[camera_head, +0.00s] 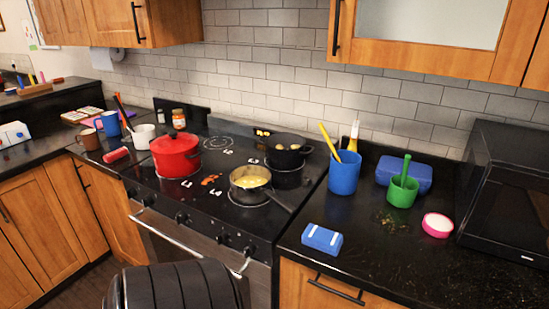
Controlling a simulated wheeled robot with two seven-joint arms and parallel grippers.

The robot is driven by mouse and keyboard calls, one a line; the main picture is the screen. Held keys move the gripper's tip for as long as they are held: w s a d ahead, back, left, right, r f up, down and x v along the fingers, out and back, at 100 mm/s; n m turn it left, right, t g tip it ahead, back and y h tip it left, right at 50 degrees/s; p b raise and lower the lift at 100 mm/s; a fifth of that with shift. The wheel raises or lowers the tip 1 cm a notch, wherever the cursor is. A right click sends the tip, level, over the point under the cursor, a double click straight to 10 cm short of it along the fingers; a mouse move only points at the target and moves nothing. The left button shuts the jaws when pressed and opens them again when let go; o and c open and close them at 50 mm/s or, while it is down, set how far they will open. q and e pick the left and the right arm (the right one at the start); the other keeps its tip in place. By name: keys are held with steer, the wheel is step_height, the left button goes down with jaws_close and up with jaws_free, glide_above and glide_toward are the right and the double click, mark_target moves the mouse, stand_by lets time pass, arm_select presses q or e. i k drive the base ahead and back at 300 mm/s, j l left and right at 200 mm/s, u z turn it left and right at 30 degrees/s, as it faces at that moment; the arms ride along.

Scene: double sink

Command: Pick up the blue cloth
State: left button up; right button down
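The blue cloth (322,238) looks like a small folded bundle with white stripes. It lies on the black counter (385,275) to the right of the stove, near the counter's front edge. Nothing touches it and it is in full view. Neither of my grippers shows in the head view.
Behind the cloth stand a blue cup (344,173) with utensils, a blue box (404,174), a green mortar (402,191) and a pink-rimmed bowl (437,225). A microwave (505,190) is at the right. A pan (250,183) on the stove points its handle toward the cloth.

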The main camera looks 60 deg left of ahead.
mark_target(328, 241)
steer(key=u, duration=1.55)
